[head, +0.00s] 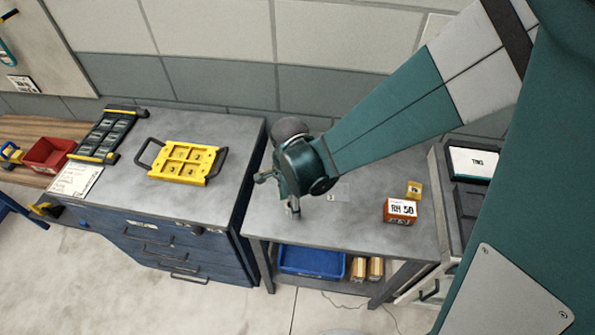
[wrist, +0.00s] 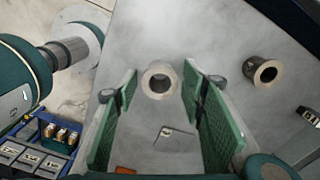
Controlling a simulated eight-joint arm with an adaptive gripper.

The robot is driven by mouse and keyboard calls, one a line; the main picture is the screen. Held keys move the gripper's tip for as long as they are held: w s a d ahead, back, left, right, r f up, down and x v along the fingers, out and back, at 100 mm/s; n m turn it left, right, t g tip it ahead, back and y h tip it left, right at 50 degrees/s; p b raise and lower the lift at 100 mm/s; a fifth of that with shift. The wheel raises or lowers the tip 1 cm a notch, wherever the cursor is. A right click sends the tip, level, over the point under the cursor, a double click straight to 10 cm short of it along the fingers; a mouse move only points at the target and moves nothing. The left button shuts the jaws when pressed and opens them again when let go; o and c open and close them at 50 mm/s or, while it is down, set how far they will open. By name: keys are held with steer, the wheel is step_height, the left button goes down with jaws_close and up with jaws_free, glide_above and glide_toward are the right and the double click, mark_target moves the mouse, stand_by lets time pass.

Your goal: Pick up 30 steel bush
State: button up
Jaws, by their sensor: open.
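In the wrist view, a pale grey steel bush (wrist: 159,79) stands upright on the grey metal table, its round hole facing the camera. A second, darker bush (wrist: 265,72) with a brownish inside lies to the right, outside the fingers. My gripper (wrist: 160,100) is open, with a green pad on each side of the pale bush and a gap on both sides. In the head view my gripper (head: 291,207) points down over the table. I cannot clearly make out the bushes there. No size mark is readable on either bush.
A small card (wrist: 175,137) lies flat near the pale bush. A yellow tray (head: 187,162) sits on the blue cabinet. A blue bin (head: 311,262) is below.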

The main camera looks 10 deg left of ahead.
steer(key=shift+f, duration=1.2)
steer(key=c, duration=1)
